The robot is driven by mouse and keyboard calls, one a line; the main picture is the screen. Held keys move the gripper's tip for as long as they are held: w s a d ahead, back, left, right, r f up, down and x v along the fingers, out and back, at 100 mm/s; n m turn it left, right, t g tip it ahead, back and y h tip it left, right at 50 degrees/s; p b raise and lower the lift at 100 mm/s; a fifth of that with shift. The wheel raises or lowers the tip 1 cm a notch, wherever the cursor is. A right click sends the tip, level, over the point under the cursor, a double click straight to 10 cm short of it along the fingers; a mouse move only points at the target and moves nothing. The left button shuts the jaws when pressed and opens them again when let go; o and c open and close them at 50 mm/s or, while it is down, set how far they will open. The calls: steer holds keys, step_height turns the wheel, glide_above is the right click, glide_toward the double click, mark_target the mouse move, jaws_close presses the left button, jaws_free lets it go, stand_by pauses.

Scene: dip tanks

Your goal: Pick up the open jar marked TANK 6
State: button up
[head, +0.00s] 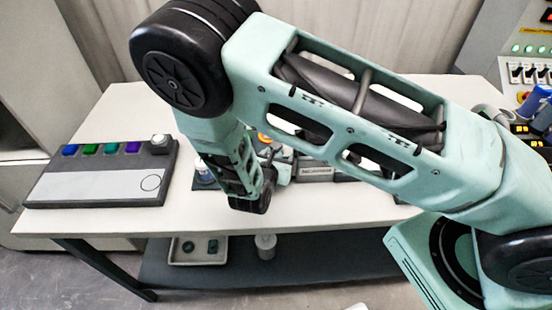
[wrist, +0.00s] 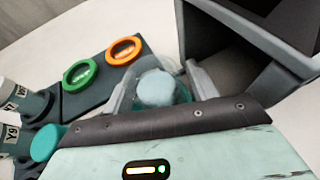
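In the wrist view, a round teal jar (wrist: 158,88) with pale blue-white contents stands between the two fingers of my gripper (wrist: 160,67). One pale finger is on its left and one on its right. The fingers are spread about the jar's width; whether they touch it, I cannot tell. No TANK 6 marking shows on this jar from here. In the head view, my gripper is low over the table and largely hidden by my own arm, and I cannot make out the jar there.
In the wrist view, a dark open box (wrist: 240,50) stands close right. A green ring (wrist: 82,74) and an orange ring (wrist: 124,50) lie left, near labelled bottles (wrist: 14,92). In the head view, a grey panel (head: 100,190) with coloured blocks lies on the white table (head: 130,222).

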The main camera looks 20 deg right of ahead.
steer(key=c, duration=0.9)
steer(key=shift+r, duration=0.1)
